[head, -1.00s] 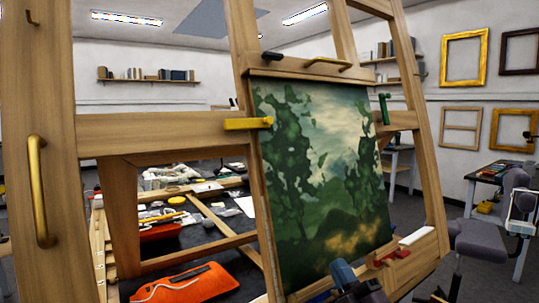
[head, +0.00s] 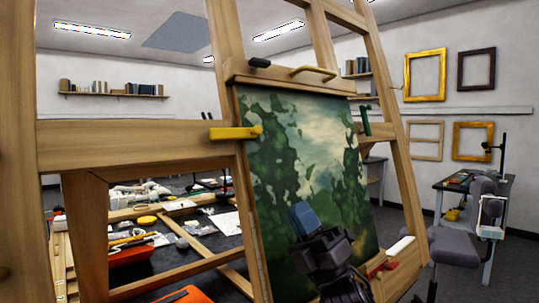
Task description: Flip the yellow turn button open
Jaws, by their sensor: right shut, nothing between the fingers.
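The yellow turn button (head: 234,132) is a flat bar on the easel's wooden frame. It lies about level, and its right end reaches over the left edge of the painting (head: 300,150). My right gripper (head: 301,215) is dark with blue fingertips and rises from the bottom in front of the painting. It is shut and empty, below and to the right of the yellow button and apart from it in the picture. My left gripper is not in view.
A black turn button (head: 259,63) sits at the top, a green one (head: 364,120) at the right, and a red one (head: 381,268) near the bottom. A cluttered dark table (head: 225,243) shows behind the frame. A chair (head: 452,247) stands at the right.

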